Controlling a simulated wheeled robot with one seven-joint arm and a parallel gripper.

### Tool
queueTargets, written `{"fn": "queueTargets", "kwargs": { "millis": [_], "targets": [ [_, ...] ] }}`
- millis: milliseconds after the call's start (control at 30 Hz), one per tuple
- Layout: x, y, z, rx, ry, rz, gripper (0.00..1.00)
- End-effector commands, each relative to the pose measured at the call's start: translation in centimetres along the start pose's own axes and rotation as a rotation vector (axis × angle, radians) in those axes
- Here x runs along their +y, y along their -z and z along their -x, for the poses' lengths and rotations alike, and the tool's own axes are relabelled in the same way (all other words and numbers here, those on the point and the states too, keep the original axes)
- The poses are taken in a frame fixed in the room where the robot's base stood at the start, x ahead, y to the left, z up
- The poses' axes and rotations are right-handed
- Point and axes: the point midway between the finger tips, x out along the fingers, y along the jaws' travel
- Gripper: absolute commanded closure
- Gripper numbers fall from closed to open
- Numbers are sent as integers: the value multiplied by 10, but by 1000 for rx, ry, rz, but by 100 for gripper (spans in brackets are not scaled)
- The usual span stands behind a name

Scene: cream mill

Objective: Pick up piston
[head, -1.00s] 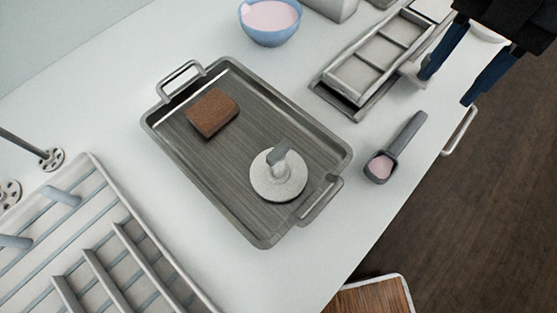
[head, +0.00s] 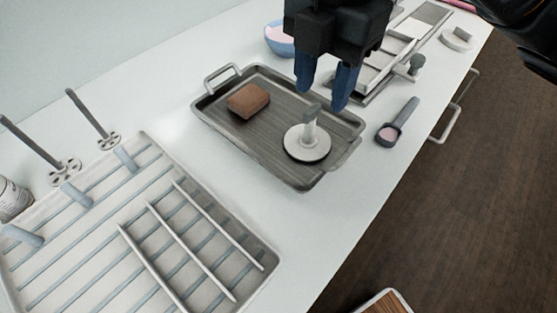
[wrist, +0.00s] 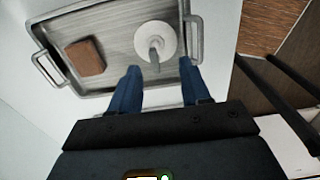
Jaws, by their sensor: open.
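The piston (head: 306,142) is a pale round disc with a grey upright handle, and it stands in the right part of a grey metal tray (head: 215,116). My gripper (head: 324,88) is open and empty, with its blue fingers above and just behind the piston's handle in the head view. In the wrist view the piston (wrist: 155,42) lies beyond the fingertips of my gripper (wrist: 160,82), roughly in line with the gap between them. The fingers do not touch it. The wrist view also shows the tray (wrist: 110,90) from above.
A brown block (head: 248,100) lies in the tray's left part. A scoop with pink contents (head: 390,132) lies right of the tray near the counter edge. A slatted drying rack (head: 60,240) fills the near left. A blue bowl (head: 277,40) and a metal frame are behind.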

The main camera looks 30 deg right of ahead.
Motion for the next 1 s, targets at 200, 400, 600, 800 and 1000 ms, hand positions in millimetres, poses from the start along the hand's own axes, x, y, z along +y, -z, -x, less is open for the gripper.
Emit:
{"fn": "queueTargets", "kwargs": {
  "millis": [200,400,600,800,1000],
  "targets": [
    [1,1,-17,-5,-3,-10,53],
    [3,-1,-36,-5,-3,-9,53],
    [6,-4,-65,-5,-1,-8,53],
    [7,-4,-77,-6,-4,-7,53],
    [7,-4,-77,-6,-4,-7,54]
  ]
}}
